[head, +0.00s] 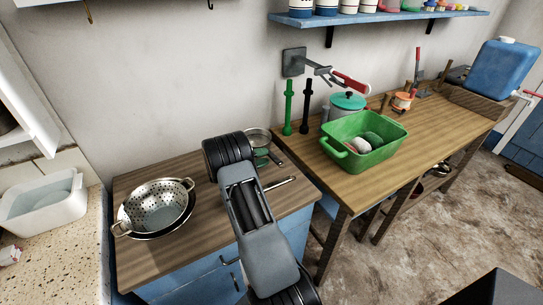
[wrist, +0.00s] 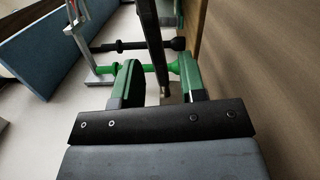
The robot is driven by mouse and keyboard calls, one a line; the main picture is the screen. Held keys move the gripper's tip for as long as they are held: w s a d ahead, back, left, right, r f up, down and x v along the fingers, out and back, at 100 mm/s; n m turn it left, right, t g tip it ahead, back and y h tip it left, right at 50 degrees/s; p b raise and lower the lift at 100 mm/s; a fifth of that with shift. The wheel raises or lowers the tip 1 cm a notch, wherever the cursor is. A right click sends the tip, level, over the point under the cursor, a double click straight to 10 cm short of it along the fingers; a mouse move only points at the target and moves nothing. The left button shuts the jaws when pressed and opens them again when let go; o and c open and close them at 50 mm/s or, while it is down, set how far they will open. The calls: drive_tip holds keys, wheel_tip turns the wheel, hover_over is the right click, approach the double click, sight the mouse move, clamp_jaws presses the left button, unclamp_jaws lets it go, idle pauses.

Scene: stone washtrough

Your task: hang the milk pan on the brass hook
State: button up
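The milk pan, seemingly the small grey pan (head: 257,135), is at the back of the wooden counter in the head view, partly hidden by my arm. Its dark handle (head: 276,158) slants down to the right. In the wrist view the dark handle (wrist: 153,40) runs down between the two green-padded fingers of my gripper (wrist: 160,80). The fingers stand apart, with gaps showing beside the handle. In the head view my gripper (head: 262,154) is at the handle, mostly hidden by my wrist. A brass hook (head: 88,12) hangs high on the wall at the upper left.
A colander (head: 156,205) stands on the left of the counter (head: 185,255). A metal handle (head: 280,184) lies right of my arm. Green (head: 289,108) and black (head: 306,108) posts and a green tub (head: 350,160) stand on the right table. A shelf (head: 385,17) is above.

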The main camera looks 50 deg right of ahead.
drive_tip(key=shift+v, duration=1.2)
drive_tip(key=shift+a+r, duration=0.35)
drive_tip(key=shift+r, duration=0.1)
drive_tip(key=s+a+r+n+t+y, duration=0.1)
drive_tip(key=s+a+r+t+y, duration=0.2)
drive_tip(key=a, duration=0.7)
drive_tip(key=s+a+r+n+t+y, duration=0.1)
drive_tip(key=s+a+r+t+y, duration=0.2)
drive_tip(key=s+a+y, duration=0.5)
drive_tip(key=s+a+r+n+t+y, duration=0.1)
drive_tip(key=s+a+r+t+y, duration=0.3)
drive_tip(key=a, duration=1)
drive_tip(key=shift+s+y, duration=0.7)
drive_tip(key=shift+y, duration=0.3)
drive_tip(key=shift+a, duration=0.15)
